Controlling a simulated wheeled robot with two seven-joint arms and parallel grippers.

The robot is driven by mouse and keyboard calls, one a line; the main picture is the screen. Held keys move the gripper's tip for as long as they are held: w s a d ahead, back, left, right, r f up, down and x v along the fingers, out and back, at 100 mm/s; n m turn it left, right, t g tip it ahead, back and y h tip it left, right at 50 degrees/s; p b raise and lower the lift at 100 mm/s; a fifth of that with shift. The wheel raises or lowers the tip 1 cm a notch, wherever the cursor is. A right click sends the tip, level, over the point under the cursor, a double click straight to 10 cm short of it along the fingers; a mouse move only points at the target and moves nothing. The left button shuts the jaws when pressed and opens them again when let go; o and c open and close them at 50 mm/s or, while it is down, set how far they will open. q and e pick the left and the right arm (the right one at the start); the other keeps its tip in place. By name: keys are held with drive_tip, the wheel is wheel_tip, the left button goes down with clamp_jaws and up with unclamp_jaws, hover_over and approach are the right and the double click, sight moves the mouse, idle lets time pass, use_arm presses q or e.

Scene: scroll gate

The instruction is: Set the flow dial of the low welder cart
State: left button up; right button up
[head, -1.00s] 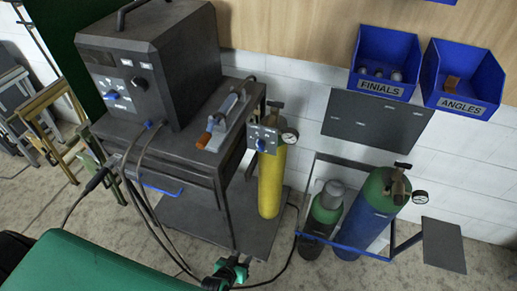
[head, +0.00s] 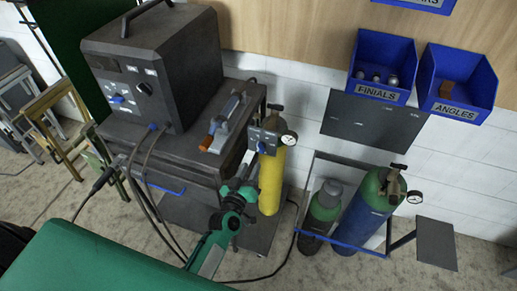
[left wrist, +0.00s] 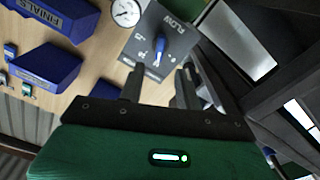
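The flow dial is a blue knob (left wrist: 159,50) on a grey panel marked FLOW (left wrist: 175,22) in the left wrist view. In the head view the panel (head: 270,135) and its blue dial (head: 262,146) sit beside a round gauge (head: 288,139), at the top of a yellow cylinder (head: 271,182) on the welder cart (head: 175,160). My left gripper (head: 248,162) is just below and left of the panel. In the left wrist view its two fingers (left wrist: 158,80) are apart, pointing towards the dial, with nothing between them. My right gripper is not in view.
The welder (head: 160,65) and a torch-like tool (head: 222,125) rest on the cart top. Hoses hang at the cart's front. A blue-framed rack (head: 350,246) with two more cylinders stands to the right. Blue bins (head: 383,92) hang on the wall above.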

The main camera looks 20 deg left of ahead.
sight(259, 150)
use_arm(q)
drive_tip(key=w+p, duration=0.1)
drive_tip(key=w, duration=0.7)
drive_tip(key=shift+w+d, duration=0.15)
drive_tip(key=shift+w, duration=0.2)
clamp_jaws()
